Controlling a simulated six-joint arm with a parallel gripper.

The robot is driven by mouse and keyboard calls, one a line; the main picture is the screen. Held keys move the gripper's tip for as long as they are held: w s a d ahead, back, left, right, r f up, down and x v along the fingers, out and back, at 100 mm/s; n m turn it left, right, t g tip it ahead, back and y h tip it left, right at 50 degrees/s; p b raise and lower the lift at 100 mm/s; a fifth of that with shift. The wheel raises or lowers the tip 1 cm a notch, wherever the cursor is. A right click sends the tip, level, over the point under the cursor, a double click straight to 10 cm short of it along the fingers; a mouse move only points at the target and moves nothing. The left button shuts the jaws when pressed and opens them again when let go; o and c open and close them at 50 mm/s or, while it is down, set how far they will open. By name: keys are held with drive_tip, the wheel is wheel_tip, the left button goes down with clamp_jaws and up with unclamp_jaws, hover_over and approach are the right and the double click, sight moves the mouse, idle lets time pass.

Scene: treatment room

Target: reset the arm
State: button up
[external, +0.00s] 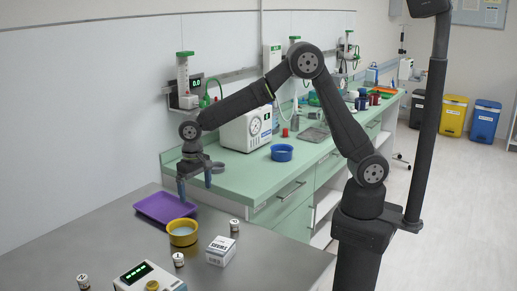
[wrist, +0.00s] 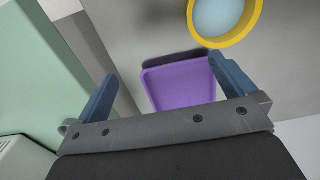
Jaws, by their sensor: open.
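My gripper (external: 194,188) hangs fingers down at the left of the external view, above the purple tray and near the edge of the green counter. Its two blue fingers stand wide apart in the wrist view (wrist: 168,88), with nothing held between them. The purple tray (external: 163,208) lies on the steel table below; in the wrist view the empty tray (wrist: 180,85) shows between and beyond the fingers. A yellow bowl (external: 183,233) with a pale blue inside stands in front of the tray. The bowl (wrist: 222,42) is at the top of the wrist view.
A white box (external: 221,251), small cylinders (external: 178,260) and a device with a green display (external: 148,277) stand on the steel table. The green counter (external: 228,176) behind holds a blue bowl (external: 281,152) and a white machine with a dial (external: 246,130). The table's right front is clear.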

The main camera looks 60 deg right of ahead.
wheel_tip(320, 180, up, 18)
drive_tip(key=d+f, duration=0.1)
drive_tip(key=d, duration=0.1)
drive_tip(key=w+d+m, duration=0.2)
drive_tip(key=w+d, duration=0.2)
drive_tip(key=d, duration=0.7)
drive_tip(key=w+d+m, duration=0.3)
drive_tip(key=w+d, duration=0.1)
drive_tip(key=d, duration=0.7)
drive_tip(key=shift+w+d+r, duration=0.3)
drive_tip(key=shift+d+r, duration=0.1)
